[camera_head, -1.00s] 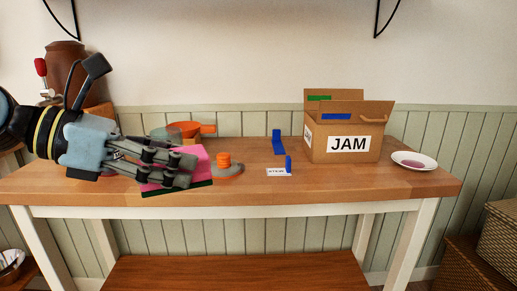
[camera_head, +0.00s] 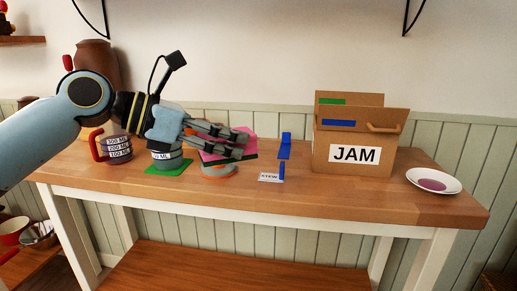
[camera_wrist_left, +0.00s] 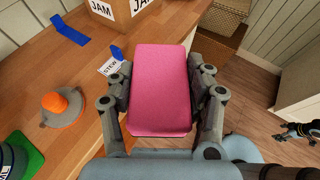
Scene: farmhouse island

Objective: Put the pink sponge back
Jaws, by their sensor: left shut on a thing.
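The pink sponge (camera_head: 236,147), with a dark green layer on its underside, is between the fingers of my left gripper (camera_head: 240,146). The gripper is shut on it and holds it above the worktop, in front of the grey lid. In the left wrist view the sponge (camera_wrist_left: 161,88) shows its broad pink face between both fingers (camera_wrist_left: 163,88). A white plate (camera_head: 413,183) with a pink patch in its middle lies at the worktop's right end, apart from the sponge. A dark jointed part (camera_wrist_left: 298,132), perhaps my right gripper, shows at the right of the left wrist view.
A cardboard JAM box (camera_head: 376,171) stands between sponge and plate. A grey lid with an orange knob (camera_wrist_left: 60,104), a canister (camera_head: 166,158) and a red-handled measuring mug (camera_head: 117,150) stand left.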

